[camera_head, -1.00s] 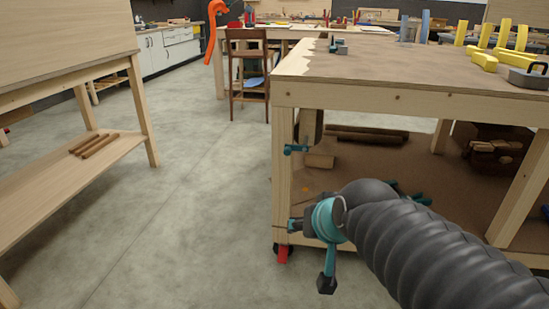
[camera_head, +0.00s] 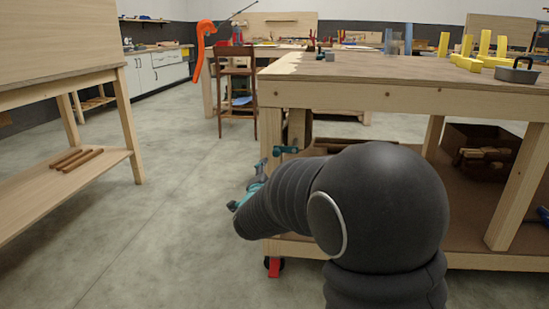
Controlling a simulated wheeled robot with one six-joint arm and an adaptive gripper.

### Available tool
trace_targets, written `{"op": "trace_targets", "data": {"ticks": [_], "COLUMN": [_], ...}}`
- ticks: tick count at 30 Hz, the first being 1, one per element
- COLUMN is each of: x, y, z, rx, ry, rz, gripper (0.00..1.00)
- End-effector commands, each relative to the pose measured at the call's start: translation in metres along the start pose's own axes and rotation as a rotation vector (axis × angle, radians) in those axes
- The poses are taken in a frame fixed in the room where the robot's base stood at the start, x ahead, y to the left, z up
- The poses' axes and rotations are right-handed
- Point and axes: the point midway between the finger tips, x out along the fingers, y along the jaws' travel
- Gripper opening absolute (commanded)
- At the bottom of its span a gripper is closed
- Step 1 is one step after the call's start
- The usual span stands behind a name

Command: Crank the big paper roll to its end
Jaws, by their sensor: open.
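My gripper (camera_head: 247,187), teal and grey, is left of the leg, a little below the teal part. It is open, with nothing seen between its fingers. The dark ribbed sleeve of my arm hides part of it and much of the lower shelf. I cannot tell whether the gripper touches the crank-like part.
Yellow blocks (camera_head: 467,62) and a grey metal pan (camera_head: 517,70) are on the workbench. A wooden table (camera_head: 125,155) with sticks (camera_head: 76,159) on its shelf stands at left. A brown chair (camera_head: 236,92) stands behind. The grey floor between is clear.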

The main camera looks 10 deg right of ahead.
Motion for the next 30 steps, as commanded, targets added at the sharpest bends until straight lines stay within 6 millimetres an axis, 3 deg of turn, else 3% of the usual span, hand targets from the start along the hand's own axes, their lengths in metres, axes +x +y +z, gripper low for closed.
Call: {"op": "trace_targets", "data": {"ticks": [5, 21, 30], "x": [0.019, 0.114, 0.136], "y": [0.000, 0.000, 0.000], "z": [-0.001, -0.002, -0.001], "rx": [0.002, 0.002, 0.001], "ry": [0.006, 0.004, 0.003], "rz": [0.001, 0.000, 0.000], "gripper": [0.53, 0.53, 0.53]}}
